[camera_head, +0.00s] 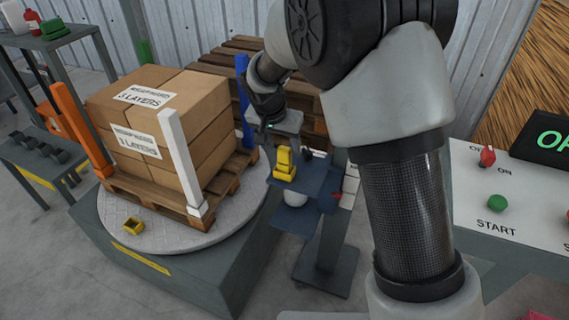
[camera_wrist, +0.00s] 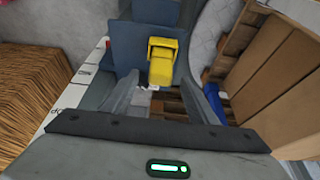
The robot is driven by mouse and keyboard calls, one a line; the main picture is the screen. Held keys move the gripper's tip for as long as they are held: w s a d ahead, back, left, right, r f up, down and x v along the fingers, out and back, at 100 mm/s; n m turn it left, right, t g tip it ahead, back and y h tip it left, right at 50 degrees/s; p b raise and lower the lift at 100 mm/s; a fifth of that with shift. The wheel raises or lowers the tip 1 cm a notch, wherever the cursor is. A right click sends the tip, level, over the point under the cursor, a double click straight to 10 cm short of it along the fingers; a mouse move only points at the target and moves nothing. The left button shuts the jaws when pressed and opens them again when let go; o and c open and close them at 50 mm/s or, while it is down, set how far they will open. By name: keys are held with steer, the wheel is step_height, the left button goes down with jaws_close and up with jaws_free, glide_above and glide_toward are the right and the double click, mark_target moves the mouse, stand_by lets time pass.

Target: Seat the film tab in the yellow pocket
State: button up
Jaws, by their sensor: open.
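A yellow block-like piece (camera_head: 284,165), which looks like the film tab, stands on a blue-grey carriage plate (camera_head: 313,182) right of the turntable. It also shows in the wrist view (camera_wrist: 162,62), near the upper middle. A small square yellow pocket (camera_head: 133,226) with a dark hollow sits on the turntable's near edge. It appears empty. My gripper (camera_head: 276,140) is just above the yellow piece, pointing down. In the wrist view, my gripper (camera_wrist: 167,95) is open, its fingers apart with nothing between them. Contact with the piece cannot be told.
The round turntable (camera_head: 210,239) carries a pallet of stacked cartons (camera_head: 150,110) with white, orange and blue corner posts. A white control panel (camera_head: 497,220) with START button stands right. A grey side bench (camera_head: 40,165) is left. The turntable's near rim is mostly clear.

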mark_target(284, 149)
steer(key=x, duration=0.4)
steer(key=shift+b, duration=0.3)
steer(key=shift+r, duration=0.1)
steer(key=c, duration=1.1)
